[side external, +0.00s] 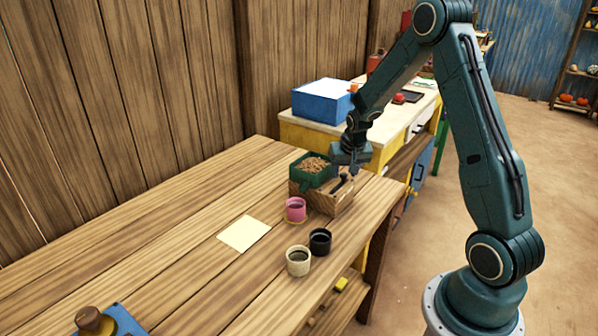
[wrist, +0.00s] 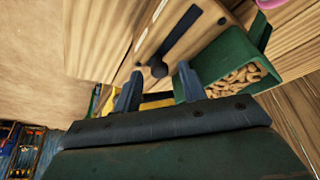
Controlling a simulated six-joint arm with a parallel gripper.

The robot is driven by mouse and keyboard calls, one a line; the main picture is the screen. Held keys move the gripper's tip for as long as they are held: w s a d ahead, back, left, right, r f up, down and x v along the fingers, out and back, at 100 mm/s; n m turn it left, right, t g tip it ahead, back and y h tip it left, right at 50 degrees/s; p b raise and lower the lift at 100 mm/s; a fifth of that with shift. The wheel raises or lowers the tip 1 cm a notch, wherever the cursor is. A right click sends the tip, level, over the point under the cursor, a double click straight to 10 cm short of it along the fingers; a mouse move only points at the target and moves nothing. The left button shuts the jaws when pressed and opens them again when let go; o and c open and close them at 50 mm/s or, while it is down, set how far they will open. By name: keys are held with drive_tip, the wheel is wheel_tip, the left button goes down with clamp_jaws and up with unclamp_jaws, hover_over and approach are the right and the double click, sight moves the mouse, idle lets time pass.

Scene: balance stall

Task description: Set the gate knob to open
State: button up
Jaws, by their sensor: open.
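The gate knob (wrist: 158,69) is a small dark round knob on the wooden dispenser box (wrist: 120,35), at one end of a dark straight slot or strip (wrist: 180,34). In the side view the box (side external: 328,203) stands near the table's far right end, with a green hopper (side external: 301,176) of brown pieces on it. The hopper also shows in the wrist view (wrist: 215,66). My gripper (wrist: 158,90) is open, and the knob appears in line with the gap between its fingers. I cannot tell whether it touches. In the side view my gripper (side external: 354,172) is just above the box.
A pink cup (side external: 295,213), a black cup (side external: 320,246) and a cream cup (side external: 298,265) stand in front of the box. A pale sheet (side external: 244,234) lies on the table. A blue box (side external: 322,105) is on the counter behind. The table's left part is mostly clear.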

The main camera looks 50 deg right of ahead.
sight(333, 189)
drive_tip(key=shift+f, duration=0.1)
clamp_jaws()
drive_tip(key=shift+a, duration=2.7)
unclamp_jaws()
drive_tip(key=shift+a, duration=0.1)
